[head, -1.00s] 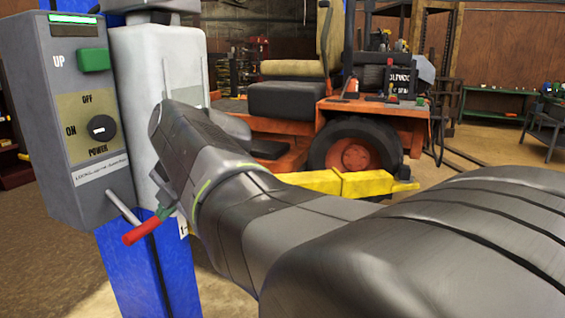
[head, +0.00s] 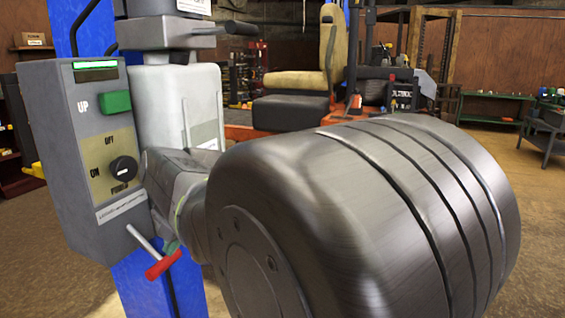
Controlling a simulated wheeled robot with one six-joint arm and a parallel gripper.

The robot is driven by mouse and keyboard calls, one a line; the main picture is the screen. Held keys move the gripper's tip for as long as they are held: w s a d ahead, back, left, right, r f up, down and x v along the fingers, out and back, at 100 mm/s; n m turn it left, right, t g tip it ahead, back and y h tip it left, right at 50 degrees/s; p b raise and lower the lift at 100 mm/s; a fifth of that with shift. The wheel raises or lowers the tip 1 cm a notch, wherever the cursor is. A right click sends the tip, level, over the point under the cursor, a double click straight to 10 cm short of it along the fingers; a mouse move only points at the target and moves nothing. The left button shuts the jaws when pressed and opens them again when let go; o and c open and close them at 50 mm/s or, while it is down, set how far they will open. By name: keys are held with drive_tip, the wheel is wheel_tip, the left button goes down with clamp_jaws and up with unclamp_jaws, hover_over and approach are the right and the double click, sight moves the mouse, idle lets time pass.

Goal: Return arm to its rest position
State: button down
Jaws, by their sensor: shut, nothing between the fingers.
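My arm fills the middle and right of the head view, with a large brushed-metal link close to the camera. A smaller wrist part (head: 178,172) of my arm reaches left behind it, near the control box. My gripper's fingers do not show; the arm hides that area or they are out of sight. The grey control box (head: 80,160) has a green UP button (head: 116,102), a black power knob (head: 123,169) and a lit green strip (head: 95,65). A lever with a red handle (head: 163,265) sticks out from its lower side.
A blue lift post (head: 150,290) stands behind the box, with a pale grey tank (head: 172,110) beside it. A green bench (head: 495,100) is at the back right. Floor is open at right.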

drive_tip(key=shift+r+p, duration=0.35)
drive_tip(key=shift+p, duration=0.15)
drive_tip(key=shift+f, duration=0.1)
